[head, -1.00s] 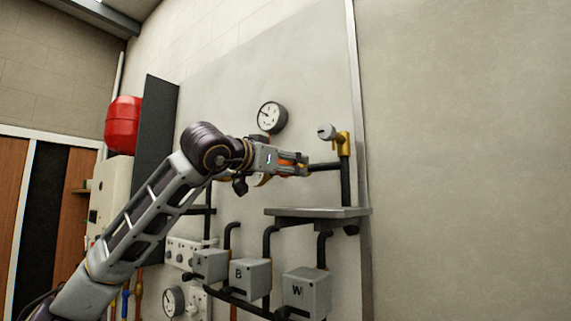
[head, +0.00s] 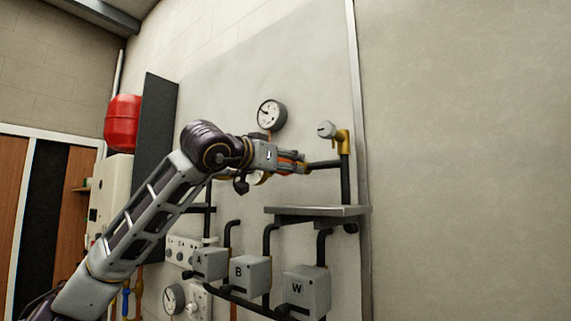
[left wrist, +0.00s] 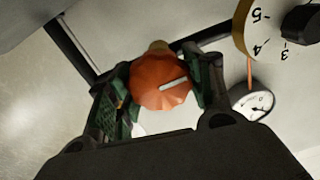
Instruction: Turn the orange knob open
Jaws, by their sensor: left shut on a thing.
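The orange knob (left wrist: 158,84) shows large in the left wrist view, with a pale pointer line on its face that points toward the upper right. My left gripper (left wrist: 160,95) has one green-lined finger on each side of the knob and is shut on it. In the head view my left gripper (head: 292,163) is at the black pipe below the round gauge. There its fingers cover most of the knob, and only a little orange shows. My right gripper is in neither view.
A round gauge (head: 271,115) is on the wall just above my gripper. Grey boxes A (head: 210,263), B (head: 250,275) and W (head: 307,291) sit below. A numbered dial (left wrist: 262,35) is close by.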

